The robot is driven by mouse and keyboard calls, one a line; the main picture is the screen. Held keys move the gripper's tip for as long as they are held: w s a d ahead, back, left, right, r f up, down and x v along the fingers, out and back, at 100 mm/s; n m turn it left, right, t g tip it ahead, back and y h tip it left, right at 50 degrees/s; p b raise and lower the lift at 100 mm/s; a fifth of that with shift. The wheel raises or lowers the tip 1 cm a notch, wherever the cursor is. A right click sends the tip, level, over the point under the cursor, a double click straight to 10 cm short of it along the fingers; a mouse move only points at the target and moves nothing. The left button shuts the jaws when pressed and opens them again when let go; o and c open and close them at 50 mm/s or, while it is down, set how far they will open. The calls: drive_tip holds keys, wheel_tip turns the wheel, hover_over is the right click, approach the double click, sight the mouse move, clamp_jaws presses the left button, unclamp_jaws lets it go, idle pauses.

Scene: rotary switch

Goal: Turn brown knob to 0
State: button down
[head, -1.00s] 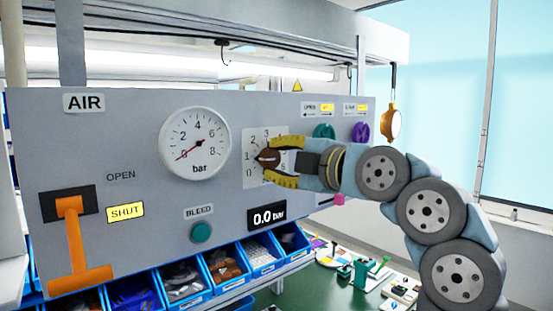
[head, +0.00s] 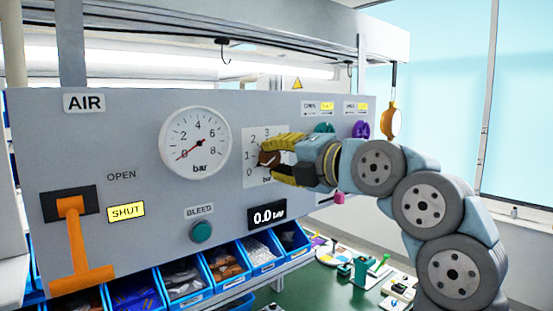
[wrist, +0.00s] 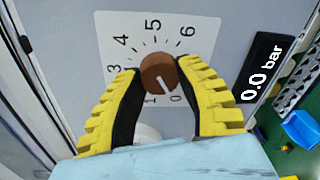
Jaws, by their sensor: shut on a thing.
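The brown knob (head: 268,158) sits on a white dial plate (head: 252,144) on the grey panel. In the wrist view the knob (wrist: 158,72) shows a white pointer line that points down and slightly right, toward the 0 mark. Digits 0, 1, 3, 4, 5 and 6 show around it on the plate (wrist: 112,28). My gripper (head: 270,157) is shut on the knob. Its yellow-ribbed fingers (wrist: 158,72) lie on either side of the knob in the wrist view. In the head view the fingers hide the right part of the dial.
A pressure gauge (head: 195,143) is left of the dial. The 0.0 bar display (head: 267,216) is below it. Green (head: 324,128) and purple (head: 361,130) knobs are to the upper right. An orange lever (head: 73,240) is far left. Blue bins (head: 180,285) line the bottom.

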drive_tip(key=shift+w+d+f, duration=0.15)
drive_tip(key=c, duration=0.6)
unclamp_jaws()
drive_tip(key=shift+c, duration=0.2)
drive_tip(key=shift+o, duration=0.2)
drive_tip(key=v, duration=1.2)
